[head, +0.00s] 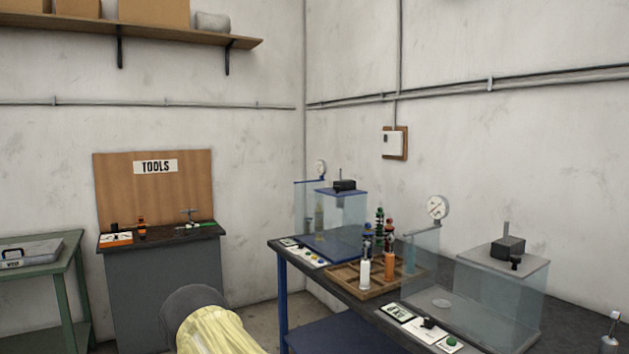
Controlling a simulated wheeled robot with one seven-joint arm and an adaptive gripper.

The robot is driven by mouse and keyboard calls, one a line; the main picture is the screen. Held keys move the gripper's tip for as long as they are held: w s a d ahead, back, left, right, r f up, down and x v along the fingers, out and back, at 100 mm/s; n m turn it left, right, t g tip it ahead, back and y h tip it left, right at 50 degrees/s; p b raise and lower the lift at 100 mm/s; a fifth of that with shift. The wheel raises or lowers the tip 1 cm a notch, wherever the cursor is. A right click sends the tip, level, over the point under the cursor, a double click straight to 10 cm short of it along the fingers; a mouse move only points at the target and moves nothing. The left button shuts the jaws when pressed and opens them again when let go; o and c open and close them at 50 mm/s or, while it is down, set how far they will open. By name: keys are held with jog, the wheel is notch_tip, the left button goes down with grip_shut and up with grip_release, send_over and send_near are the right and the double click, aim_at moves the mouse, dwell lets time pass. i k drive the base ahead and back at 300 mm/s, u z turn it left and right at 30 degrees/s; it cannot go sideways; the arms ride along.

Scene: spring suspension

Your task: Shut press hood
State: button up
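Two presses with clear hoods stand on the dark bench. The nearer press has a round gauge (437,207) on top of a clear upright panel (421,262). Beside it on the right is a clear box-like hood (490,302) with a grey top and a black block on it. A gap shows between panel and hood, with a pale disc (441,303) on the base. The farther press has a blue frame, a small gauge (321,169) and a clear hood (345,213) with a blue top. I cannot tell which hood is meant. My gripper is not in view.
A wooden tray (345,291) with coloured spring units sits between the presses on the bench (365,312). Control panels with buttons (427,327) lie along the front edge. A grey tool cabinet (165,290) and a green table (66,268) stand at left.

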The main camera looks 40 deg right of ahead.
aim_at(345, 187)
jog(key=z, duration=0.5)
jog(key=i, duration=1.35)
jog(key=z, duration=1.15)
jog(key=i, duration=0.4)
jog(key=z, duration=0.2)
jog(key=k, duration=0.5)
jog(key=u, duration=0.55)
jog(key=i, duration=0.4)
jog(key=z, duration=0.05)
